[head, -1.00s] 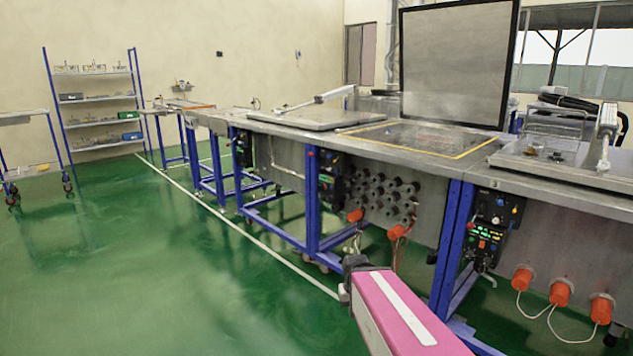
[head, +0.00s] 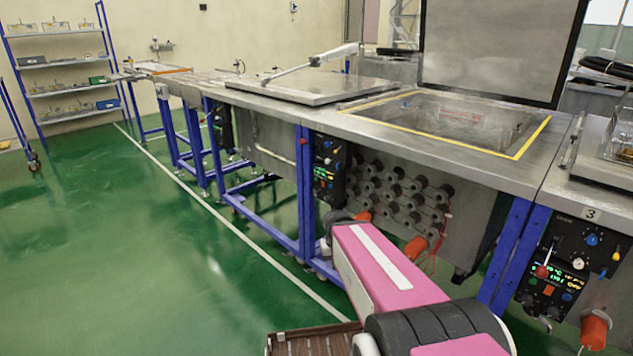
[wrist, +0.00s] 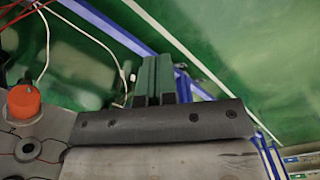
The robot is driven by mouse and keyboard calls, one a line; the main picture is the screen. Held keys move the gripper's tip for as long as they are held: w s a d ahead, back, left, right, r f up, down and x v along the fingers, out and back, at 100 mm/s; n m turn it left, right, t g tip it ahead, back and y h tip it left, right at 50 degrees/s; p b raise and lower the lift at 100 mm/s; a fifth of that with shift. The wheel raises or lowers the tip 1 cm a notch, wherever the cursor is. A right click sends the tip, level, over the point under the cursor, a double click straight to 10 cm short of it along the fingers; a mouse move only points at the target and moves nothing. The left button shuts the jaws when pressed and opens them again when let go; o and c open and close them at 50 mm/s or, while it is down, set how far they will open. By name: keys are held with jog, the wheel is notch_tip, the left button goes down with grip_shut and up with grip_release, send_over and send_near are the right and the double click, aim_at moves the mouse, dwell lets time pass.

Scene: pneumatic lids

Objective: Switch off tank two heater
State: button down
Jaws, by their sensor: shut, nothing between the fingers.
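The middle tank (head: 545,128), with a yellow rim and its lid raised, stands right of a closed-lid tank. A black control panel (head: 328,172) with knobs and green lit digits is on the front frame at its left end; its label is too small to read. Another panel (head: 560,272), under a "3" label, is at the right. In the head view my pink arm reaches toward the lower front of the middle tank; the gripper itself is hidden. In the wrist view my gripper (wrist: 155,78) is shut and empty, over the floor. No panel shows there.
Orange plugs (head: 416,250) and round fittings (head: 400,190) cover the middle tank's front. Blue frame legs (head: 508,250) stand near my arm. An orange cap (wrist: 24,104) and loose wires show in the wrist view. The green floor (head: 110,250) at left is clear.

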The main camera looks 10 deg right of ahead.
aim_at(322, 183)
jog(key=w+d+n+t+h, duration=0.25)
jog(key=w+h, duration=0.65)
jog(key=w, duration=0.5)
jog(key=w+a+r+n+t+h, duration=0.2)
jog(key=w+a+r+t+h, duration=0.1)
jog(key=w+a, duration=0.3)
jog(key=w+a+r+n+t+h, duration=0.2)
jog(key=w+a+r+t, duration=0.3)
jog(key=w, duration=0.4)
jog(key=a+t+h, duration=0.1)
jog(key=a, duration=0.1)
jog(key=shift+a+n+h, duration=0.3)
jog(key=shift+n, duration=0.05)
jog(key=shift+r, duration=0.1)
jog(key=x, duration=1.4)
